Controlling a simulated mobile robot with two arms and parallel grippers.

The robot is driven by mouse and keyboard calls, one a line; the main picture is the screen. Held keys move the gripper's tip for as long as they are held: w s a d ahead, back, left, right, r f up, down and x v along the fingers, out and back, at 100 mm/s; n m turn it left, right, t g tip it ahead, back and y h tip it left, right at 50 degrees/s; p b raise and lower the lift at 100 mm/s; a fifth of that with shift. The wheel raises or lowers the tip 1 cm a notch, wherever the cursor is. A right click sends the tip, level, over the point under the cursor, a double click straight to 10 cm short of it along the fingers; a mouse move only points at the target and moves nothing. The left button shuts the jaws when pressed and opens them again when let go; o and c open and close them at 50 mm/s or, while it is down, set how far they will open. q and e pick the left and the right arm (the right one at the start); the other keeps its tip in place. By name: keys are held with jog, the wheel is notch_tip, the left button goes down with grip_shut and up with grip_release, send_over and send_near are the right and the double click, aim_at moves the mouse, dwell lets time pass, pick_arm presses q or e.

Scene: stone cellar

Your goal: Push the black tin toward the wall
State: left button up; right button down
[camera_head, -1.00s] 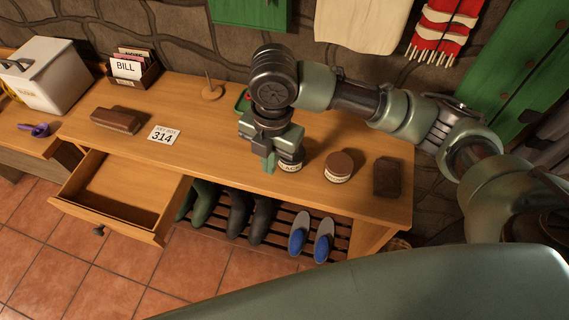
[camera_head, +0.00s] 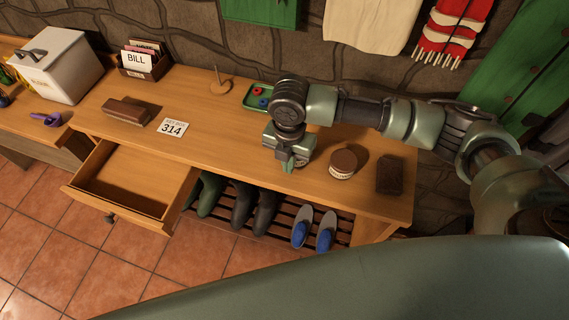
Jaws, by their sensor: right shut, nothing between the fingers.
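My right gripper (camera_head: 288,165) is shut and empty, pointing down low at the front part of the wooden bench top. The black tin is mostly hidden behind it; only a small pale part of its label (camera_head: 302,163) shows just right of the fingers. I cannot tell whether the fingers touch it. The stone wall (camera_head: 190,45) rises behind the bench's back edge. My left gripper is not in view.
A brown-lidded tin (camera_head: 343,163) and a dark brush (camera_head: 390,175) stand to the right. A green tray (camera_head: 257,98) with small red and blue things lies behind the gripper. A drawer (camera_head: 135,190) hangs open.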

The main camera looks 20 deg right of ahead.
jog(key=shift+w+d, duration=0.3)
jog(key=shift+w, duration=0.1)
jog(key=w+d, duration=0.6)
jog(key=w, duration=0.1)
jog(key=w+d+b, duration=0.1)
jog(key=w+d, duration=0.2)
jog(key=w, duration=0.1)
jog(key=shift+w+d, duration=0.25)
